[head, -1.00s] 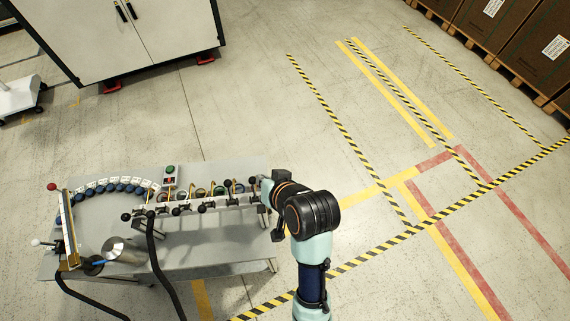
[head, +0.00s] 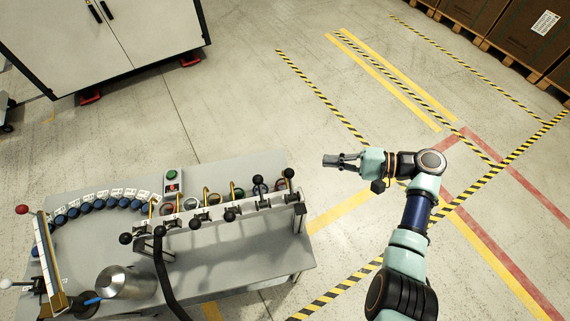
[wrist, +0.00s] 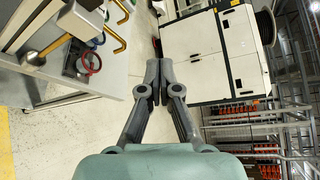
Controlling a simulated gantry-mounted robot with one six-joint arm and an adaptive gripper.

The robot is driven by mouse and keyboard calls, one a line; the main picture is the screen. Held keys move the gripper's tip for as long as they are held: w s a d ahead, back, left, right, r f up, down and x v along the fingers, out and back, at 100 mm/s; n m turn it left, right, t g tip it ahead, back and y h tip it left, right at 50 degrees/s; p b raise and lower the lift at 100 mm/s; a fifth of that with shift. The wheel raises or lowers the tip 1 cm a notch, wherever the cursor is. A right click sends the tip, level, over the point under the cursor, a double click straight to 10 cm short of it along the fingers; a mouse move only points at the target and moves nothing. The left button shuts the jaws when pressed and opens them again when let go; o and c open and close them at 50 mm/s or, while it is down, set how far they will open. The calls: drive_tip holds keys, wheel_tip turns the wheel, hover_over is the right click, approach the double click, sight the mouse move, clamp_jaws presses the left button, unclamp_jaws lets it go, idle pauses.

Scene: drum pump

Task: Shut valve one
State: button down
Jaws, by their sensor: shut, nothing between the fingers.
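A row of valves with black ball-ended levers (head: 232,213) runs along the rail of the grey bench (head: 215,265) in the head view. I cannot tell which is valve one, as no valve numbers are readable. The rightmost valve (head: 288,186) is the one nearest my gripper (head: 328,160). My gripper is shut and empty, to the right of the bench's right end and apart from the valves, pointing left. In the wrist view its fingertips (wrist: 160,64) meet; brass-coloured pipes (wrist: 112,32) and a red ring (wrist: 91,62) show at the left.
A green and red button box (head: 172,182) stands at the bench's back edge. Blue-capped bottles (head: 97,204) curve along the left, near a metal vessel (head: 120,282) and a black hose (head: 163,275). A white cabinet (head: 110,40) stands behind. Floor right of the bench is open.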

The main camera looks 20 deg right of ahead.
sight(291, 183)
drive_tip(key=w+a+p, duration=0.2)
drive_tip(key=a, duration=0.7)
drive_tip(key=shift+w+f, duration=0.2)
